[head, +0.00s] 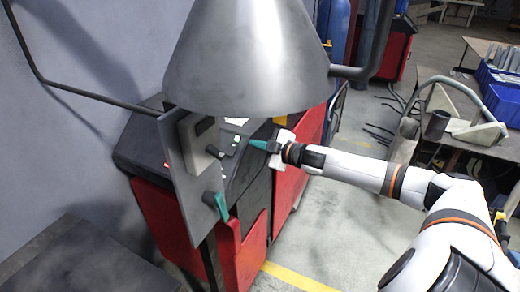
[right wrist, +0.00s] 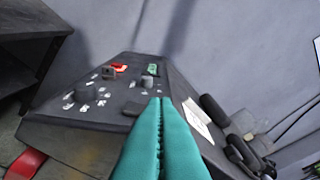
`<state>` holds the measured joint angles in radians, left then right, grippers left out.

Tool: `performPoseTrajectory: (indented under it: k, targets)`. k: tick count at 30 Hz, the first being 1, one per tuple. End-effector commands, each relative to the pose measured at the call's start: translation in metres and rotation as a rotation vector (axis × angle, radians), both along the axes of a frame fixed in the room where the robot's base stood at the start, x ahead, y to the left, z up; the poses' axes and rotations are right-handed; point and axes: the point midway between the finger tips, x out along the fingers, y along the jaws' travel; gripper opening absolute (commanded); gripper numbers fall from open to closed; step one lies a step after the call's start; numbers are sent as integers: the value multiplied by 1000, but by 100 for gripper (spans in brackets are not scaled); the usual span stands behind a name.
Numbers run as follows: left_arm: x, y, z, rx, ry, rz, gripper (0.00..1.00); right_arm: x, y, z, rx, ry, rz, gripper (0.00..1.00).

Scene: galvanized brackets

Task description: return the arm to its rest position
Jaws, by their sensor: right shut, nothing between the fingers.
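My right arm (head: 350,170) reaches in from the right in the head view, stretched toward a dark control console. My right gripper (head: 258,144) has teal fingers and is over the console top. In the right wrist view its fingers (right wrist: 168,104) lie together, shut and empty, pointing along the console top (right wrist: 125,70). I cannot tell whether the fingertips touch the surface. My left gripper does not show in either view.
The console has a red switch (right wrist: 119,67), a green switch (right wrist: 152,69) and knobs. A grey panel (head: 178,165) with a teal-handled lever (head: 221,207) stands before it. A metal cone (head: 247,60) hangs above. A workbench (head: 470,150) with blue bins (head: 502,98) stands right. Floor between is open.

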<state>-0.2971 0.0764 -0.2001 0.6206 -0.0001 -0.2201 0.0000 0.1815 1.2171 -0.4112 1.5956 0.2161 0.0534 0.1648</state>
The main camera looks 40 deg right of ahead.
Motion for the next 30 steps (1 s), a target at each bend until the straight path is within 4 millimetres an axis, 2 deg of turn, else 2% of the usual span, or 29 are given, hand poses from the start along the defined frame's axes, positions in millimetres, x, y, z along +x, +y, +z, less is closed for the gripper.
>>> performPoseTrajectory:
  k: [6,24,27,29,30]
  targets:
    - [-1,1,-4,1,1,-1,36,-8,-1,2,-2,0,2,0]
    - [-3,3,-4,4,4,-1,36,-8,-2,2,-1,1,1,0]
    - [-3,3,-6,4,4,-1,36,-8,-6,-13,10,15,-18,0]
    - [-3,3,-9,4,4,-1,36,-9,-11,-36,26,37,-48,0]
    - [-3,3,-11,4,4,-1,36,-11,-16,-56,40,58,-75,0]
